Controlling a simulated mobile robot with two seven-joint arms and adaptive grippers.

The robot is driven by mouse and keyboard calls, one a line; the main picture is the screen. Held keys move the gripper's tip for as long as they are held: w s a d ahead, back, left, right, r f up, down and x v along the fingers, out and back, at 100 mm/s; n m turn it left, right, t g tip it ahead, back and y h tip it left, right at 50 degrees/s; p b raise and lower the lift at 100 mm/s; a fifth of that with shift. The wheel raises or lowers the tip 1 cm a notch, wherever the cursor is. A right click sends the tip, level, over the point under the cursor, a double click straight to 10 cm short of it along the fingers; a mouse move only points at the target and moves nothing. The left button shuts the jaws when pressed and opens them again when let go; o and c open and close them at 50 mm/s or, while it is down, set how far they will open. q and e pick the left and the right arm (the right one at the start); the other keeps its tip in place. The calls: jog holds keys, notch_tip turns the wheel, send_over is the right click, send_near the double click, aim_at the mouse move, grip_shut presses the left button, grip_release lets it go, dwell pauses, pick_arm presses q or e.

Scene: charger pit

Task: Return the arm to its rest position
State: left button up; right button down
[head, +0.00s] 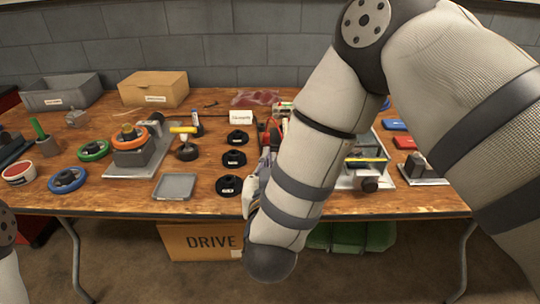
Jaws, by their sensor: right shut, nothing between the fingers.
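My right arm comes in from the right and reaches across the middle of the view, its elbow low in front of the table's front edge. My right gripper (264,165) is mostly hidden behind the forearm, over the table near the black round parts. It is shut and I see nothing held in it. Only a small piece of my left arm shows at the left edge, and its gripper is out of view.
The wooden table (130,197) holds a fixture with an orange ring (128,138), a grey tray (174,187), black round parts (229,186), a blue ring (67,180) and a cardboard box (153,88). A DRIVE box (200,243) and a green bin (380,237) are beneath it.

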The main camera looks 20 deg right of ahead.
jog(key=shift+s+a+r, duration=0.2)
jog(key=shift+s+r, duration=0.05)
jog(key=shift+s, duration=0.3)
jog(key=shift+s+a+r, duration=0.2)
jog(key=shift+s, duration=0.35)
